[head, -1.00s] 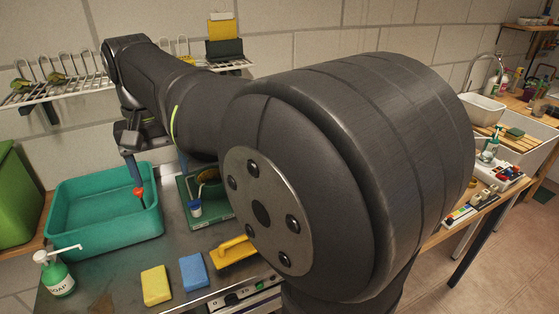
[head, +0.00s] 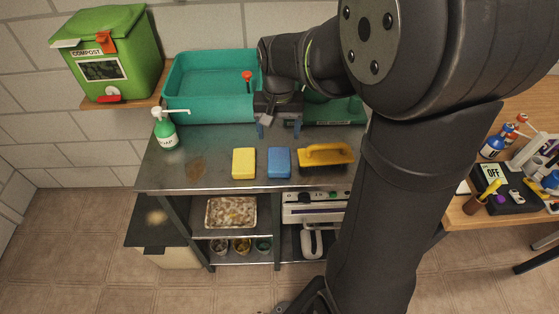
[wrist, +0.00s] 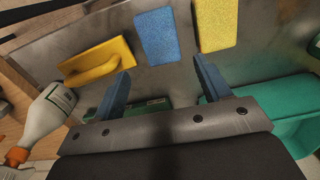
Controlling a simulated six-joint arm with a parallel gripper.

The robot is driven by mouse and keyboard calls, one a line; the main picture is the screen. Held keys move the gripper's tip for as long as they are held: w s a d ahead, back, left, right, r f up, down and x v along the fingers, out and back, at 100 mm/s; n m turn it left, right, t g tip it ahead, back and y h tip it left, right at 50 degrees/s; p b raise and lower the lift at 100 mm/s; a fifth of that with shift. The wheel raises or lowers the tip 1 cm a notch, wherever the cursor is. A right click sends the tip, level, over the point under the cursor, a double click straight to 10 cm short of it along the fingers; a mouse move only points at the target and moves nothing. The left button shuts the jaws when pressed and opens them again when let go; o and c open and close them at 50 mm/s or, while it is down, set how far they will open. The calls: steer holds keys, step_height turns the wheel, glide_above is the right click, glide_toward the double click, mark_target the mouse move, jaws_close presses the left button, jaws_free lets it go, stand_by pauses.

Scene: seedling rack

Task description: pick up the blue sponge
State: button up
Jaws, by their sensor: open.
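The blue sponge (head: 279,162) lies flat on the metal bench top, between a yellow sponge (head: 244,163) on its left and a yellow-handled float (head: 326,155) on its right. In the wrist view the blue sponge (wrist: 156,37) shows at the top, beyond the fingertips. My gripper (head: 278,130) is open and empty, behind the blue sponge on the bench's wall side and apart from it. In the wrist view its two blue fingers (wrist: 162,80) are spread wide with bare bench between them.
A teal tub (head: 210,108) stands behind, with a red-topped item in it. A soap bottle (head: 164,133) stands at the bench's left end. A green compost bin (head: 115,55) is at the back left. The bench's front left is mostly clear.

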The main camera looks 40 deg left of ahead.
mark_target(279, 159)
step_height(279, 159, down, 10)
steer(key=shift+f, duration=0.1)
steer(key=c, duration=0.7)
